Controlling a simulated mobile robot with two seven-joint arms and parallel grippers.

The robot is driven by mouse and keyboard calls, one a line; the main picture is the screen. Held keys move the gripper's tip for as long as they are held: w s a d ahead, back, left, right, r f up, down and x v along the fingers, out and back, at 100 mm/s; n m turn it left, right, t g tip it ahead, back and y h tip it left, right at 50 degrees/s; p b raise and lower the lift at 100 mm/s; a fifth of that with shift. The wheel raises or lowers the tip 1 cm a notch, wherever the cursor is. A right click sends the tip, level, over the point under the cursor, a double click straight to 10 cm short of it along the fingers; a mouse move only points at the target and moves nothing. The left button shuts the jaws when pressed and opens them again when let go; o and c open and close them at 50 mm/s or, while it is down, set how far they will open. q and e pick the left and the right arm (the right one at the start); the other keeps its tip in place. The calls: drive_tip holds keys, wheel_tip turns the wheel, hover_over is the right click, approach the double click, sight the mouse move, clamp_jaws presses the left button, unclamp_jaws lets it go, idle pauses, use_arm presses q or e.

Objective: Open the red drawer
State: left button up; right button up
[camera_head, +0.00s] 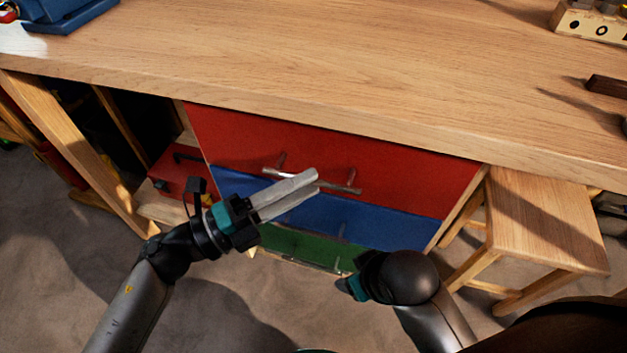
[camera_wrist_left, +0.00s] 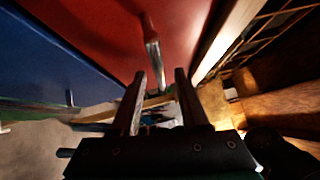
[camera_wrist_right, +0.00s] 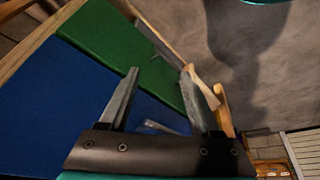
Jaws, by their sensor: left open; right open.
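The red drawer (camera_head: 410,165) is the top one in the workbench, and its front looks flush with the drawer below. Its metal bar handle (camera_head: 345,187) runs across the front. My left gripper (camera_head: 316,182) is open, with its fingertips at the middle of the handle and covering part of it. In the left wrist view the handle (camera_wrist_left: 152,50) reaches between the two open fingertips; I cannot tell whether they touch it. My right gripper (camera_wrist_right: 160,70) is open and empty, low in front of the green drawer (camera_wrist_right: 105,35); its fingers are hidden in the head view.
Below the red drawer are a blue drawer (camera_head: 390,222) and a green drawer. The wooden worktop (camera_head: 330,60) overhangs them. A wooden stool (camera_head: 545,225) stands at the right, and a red toolbox (camera_head: 175,175) sits on a shelf at the left.

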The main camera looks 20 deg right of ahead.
use_arm(q)
drive_tip(key=shift+x, duration=1.15)
clamp_jaws()
idle(0.6)
